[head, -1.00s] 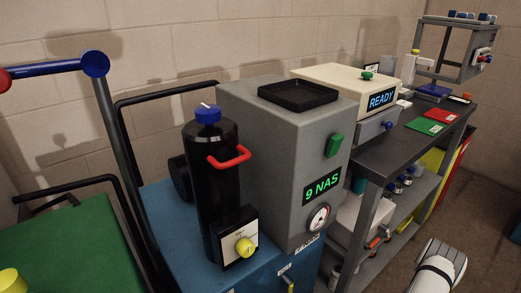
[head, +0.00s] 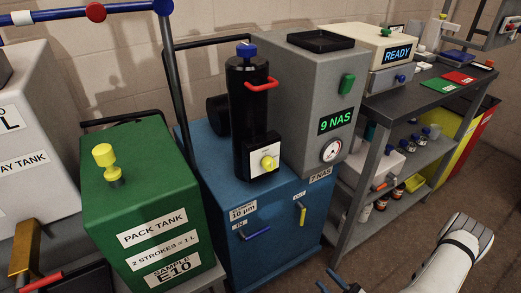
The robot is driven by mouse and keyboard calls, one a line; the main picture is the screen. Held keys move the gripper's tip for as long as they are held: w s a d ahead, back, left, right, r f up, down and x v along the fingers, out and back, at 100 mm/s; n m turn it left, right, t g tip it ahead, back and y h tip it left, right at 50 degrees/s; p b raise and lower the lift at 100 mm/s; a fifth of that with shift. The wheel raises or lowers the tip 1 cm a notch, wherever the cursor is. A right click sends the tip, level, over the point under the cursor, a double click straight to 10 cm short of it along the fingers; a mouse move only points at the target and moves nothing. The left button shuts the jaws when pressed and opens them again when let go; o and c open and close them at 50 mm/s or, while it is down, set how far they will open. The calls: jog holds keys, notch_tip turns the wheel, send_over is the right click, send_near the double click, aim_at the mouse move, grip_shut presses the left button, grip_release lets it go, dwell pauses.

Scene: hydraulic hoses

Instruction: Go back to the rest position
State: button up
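A white arm link of mine with a dark band (head: 452,262) shows at the lower right in the head view, over the brown floor. Small dark blue parts (head: 338,281) show at the bottom edge, left of that link. They may be the tips of my gripper, but they are cut off by the frame. I cannot tell whether the gripper is open or shut, or whether it holds anything. No rest position is marked in view.
A blue filter cart (head: 262,222) carries a black cylinder (head: 247,125) and a grey box (head: 315,85) reading 9 NAS. A green pack tank (head: 150,205) stands left of it. A dark workbench (head: 425,100) stands behind to the right.

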jog(key=s+a+r+m+g+h+p, duration=0.1)
jog(key=r+m+g+h+p, duration=0.2)
jog(key=r, duration=1.4)
jog(key=s+a+r+m+g+h+p, duration=0.1)
jog(key=r+g+h+p, duration=0.4)
jog(key=r, duration=1.2)
jog(key=s+a+r+m+g+h+p, duration=0.1)
jog(key=a+r+m+g+h+p, duration=0.2)
jog(key=r, duration=1.4)
jog(key=shift+s+m+g+h+p, duration=0.15)
jog(key=shift+m+g+h+p, duration=1.05)
jog(key=shift+h+p, duration=2.05)
jog(key=shift+r+y+p, duration=0.1)
jog(key=shift+y+p, duration=0.55)
jog(key=shift+s+m, duration=0.1)
jog(key=shift+m, duration=0.2)
